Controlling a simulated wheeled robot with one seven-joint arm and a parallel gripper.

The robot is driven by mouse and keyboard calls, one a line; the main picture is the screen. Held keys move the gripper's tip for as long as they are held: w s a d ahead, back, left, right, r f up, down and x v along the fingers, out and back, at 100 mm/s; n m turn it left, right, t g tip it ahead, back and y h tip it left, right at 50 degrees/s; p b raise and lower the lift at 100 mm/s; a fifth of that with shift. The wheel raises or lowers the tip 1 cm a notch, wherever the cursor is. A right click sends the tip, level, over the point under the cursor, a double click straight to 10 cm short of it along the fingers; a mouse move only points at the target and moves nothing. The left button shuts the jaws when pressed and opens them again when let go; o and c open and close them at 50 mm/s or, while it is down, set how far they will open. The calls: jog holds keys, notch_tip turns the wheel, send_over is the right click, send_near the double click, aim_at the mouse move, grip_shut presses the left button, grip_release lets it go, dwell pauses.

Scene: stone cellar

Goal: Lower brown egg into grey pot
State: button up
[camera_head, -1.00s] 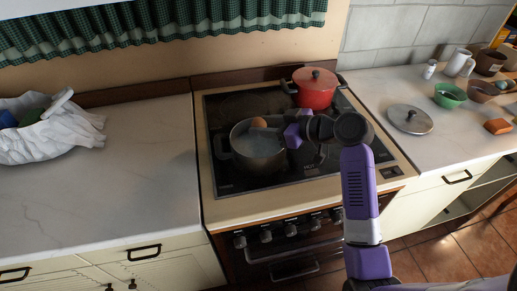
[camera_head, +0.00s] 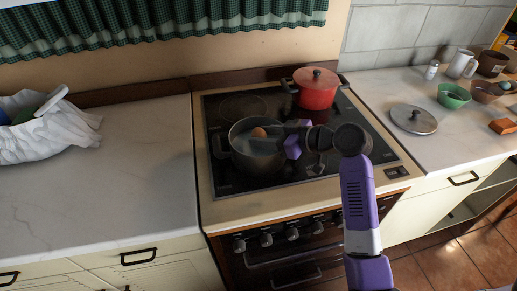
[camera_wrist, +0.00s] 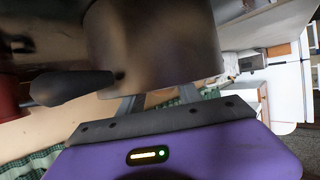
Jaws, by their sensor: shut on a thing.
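The grey pot (camera_head: 243,162) stands on the front left of the cooktop, with its top open and what looks like liquid inside. The brown egg (camera_head: 259,132) shows within the pot's opening in the head view. My gripper (camera_head: 267,139) reaches in over the pot's right rim and is shut on the egg. I cannot tell whether the egg touches the liquid or the bottom. In the wrist view, the blurred pot wall (camera_wrist: 155,45) hides the fingertips and the egg. The pot's dark handle (camera_wrist: 70,88) sticks out to the left there.
A red lidded pot (camera_head: 316,90) stands behind on the cooktop (camera_head: 225,185). A loose lid (camera_head: 413,120), a green bowl (camera_head: 451,96) and mugs are on the right counter. A white cloth bundle (camera_head: 60,135) lies on the left counter, which is otherwise clear.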

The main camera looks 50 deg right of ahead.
jog(key=shift+f+b, duration=0.3)
jog(key=shift+f, duration=0.2)
dwell(0.6)
jog(key=o, duration=1)
jog(key=shift+s, duration=0.1)
jog(key=v, duration=0.7)
jog(key=shift+s+r+b, duration=0.25)
jog(key=shift+r+b, duration=0.05)
jog(key=shift+b, duration=0.1)
